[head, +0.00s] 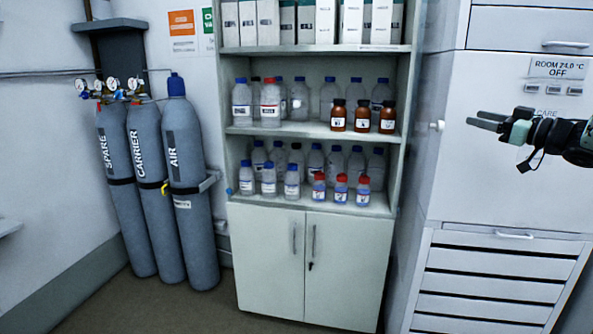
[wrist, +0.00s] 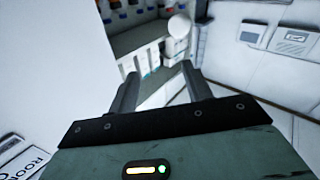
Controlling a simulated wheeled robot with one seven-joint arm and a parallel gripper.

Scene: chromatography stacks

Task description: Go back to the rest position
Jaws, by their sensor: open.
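My gripper (head: 484,121) is at the right side of the head view, pointing left, in front of the white cabinet (head: 456,185) with the door knob. Its fingers are apart and nothing is between them. In the wrist view my gripper (wrist: 164,92) shows two dark fingers spread apart, with a shelf and a round white knob (wrist: 179,26) beyond them. I cannot tell how far the fingers are from the cabinet face.
A shelf unit (head: 308,50) with several bottles and boxes stands in the middle, with closed doors (head: 311,262) below. Several grey gas cylinders (head: 190,150) stand at the left wall. A drawer stack (head: 495,285) is at the lower right. Some floor (head: 170,312) is clear in front.

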